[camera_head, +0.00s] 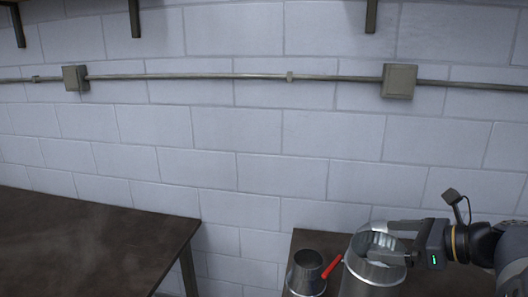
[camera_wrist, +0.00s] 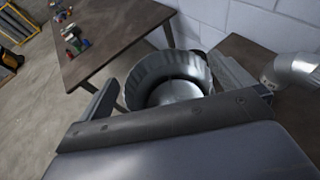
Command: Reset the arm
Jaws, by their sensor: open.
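My gripper (camera_head: 385,243) is at the lower right of the head view, its two fingers spread at the top of a large round metal duct (camera_head: 365,283). In the wrist view, the open fingers (camera_wrist: 165,92) stand on either side of the duct's ribbed open mouth (camera_wrist: 139,82), and nothing is clamped between them. I cannot tell whether a finger touches the rim. The duct stands upright on a brown table. My arm reaches in from the right edge of the head view.
A smaller metal duct piece (camera_head: 306,273) and a red handle (camera_head: 332,266) are left of the large duct. A metal elbow (camera_wrist: 295,72) lies at right in the wrist view. Another table (camera_head: 90,245) is at left, with a floor gap between. A block wall (camera_head: 240,140) stands behind.

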